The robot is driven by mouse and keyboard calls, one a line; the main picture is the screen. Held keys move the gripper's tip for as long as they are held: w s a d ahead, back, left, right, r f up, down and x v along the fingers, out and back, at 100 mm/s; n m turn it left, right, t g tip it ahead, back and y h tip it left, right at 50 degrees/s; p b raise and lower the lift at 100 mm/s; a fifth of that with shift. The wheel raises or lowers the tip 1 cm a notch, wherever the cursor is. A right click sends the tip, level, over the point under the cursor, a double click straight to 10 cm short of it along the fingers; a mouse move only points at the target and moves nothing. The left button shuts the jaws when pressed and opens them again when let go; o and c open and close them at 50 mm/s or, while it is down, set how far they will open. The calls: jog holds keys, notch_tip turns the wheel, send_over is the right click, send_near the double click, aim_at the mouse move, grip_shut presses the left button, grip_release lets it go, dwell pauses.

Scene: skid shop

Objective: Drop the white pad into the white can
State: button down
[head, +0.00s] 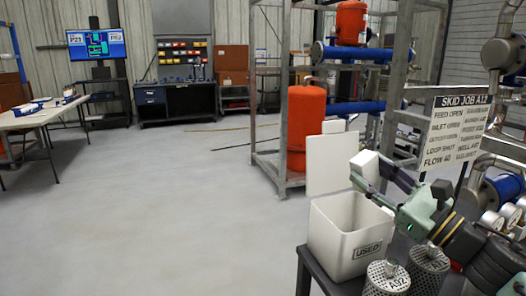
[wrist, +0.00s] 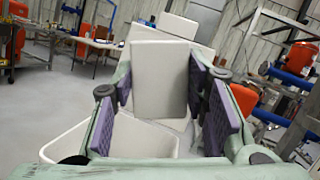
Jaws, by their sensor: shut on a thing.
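The white pad (head: 364,164) is a pale block held at the tip of my gripper (head: 372,178). In the wrist view the pad (wrist: 160,78) stands between the two purple-lined fingers of my gripper (wrist: 165,92). The white can (head: 326,238) is a square, open-topped bin marked "USED" on a dark stand. In the head view the pad appears above the can's far right rim. In the wrist view the can's rim (wrist: 66,143) shows below the pad. The can's inside is only partly visible.
Two perforated metal canisters (head: 388,279), one tagged A92, stand right of the can. A white panel (head: 328,163) stands behind it. The skid frame (head: 263,130) with an orange tank (head: 306,125) is farther back. A sign (head: 455,130) stands at right.

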jog(key=c, duration=0.9)
grip_release()
jog(key=shift+o, duration=0.2)
